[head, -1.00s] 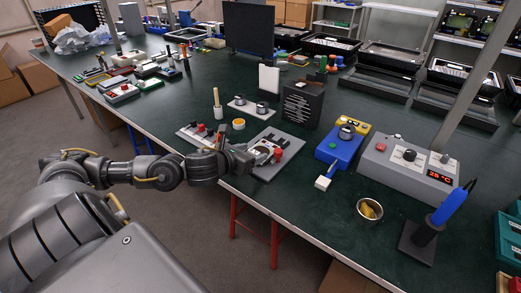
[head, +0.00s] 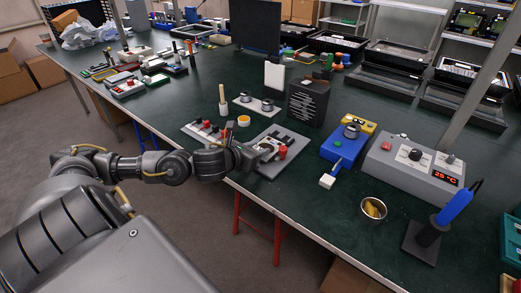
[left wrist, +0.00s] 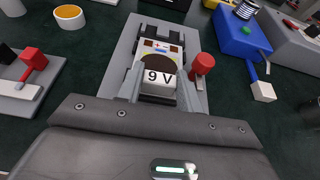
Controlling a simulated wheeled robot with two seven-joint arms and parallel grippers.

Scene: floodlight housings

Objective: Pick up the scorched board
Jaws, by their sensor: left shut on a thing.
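The scorched board (left wrist: 162,47) is a small white board with a dark brown round patch and a "9 V" label on its near end. It sits in a grey fixture plate (left wrist: 198,92) with black holders; the plate also shows in the head view (head: 296,153). A red-knobbed clamp (left wrist: 202,65) stands at the board's right. My left gripper (left wrist: 160,92) is shut on the board's near end, one finger on each side. In the head view my left gripper (head: 262,154) hides part of the board. My right gripper is not in view.
A second grey fixture with red knobs (head: 207,132) is left of the plate. A yellow cup (head: 244,121) and a black slotted box (head: 307,102) stand behind. A blue device (head: 344,147) is at right.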

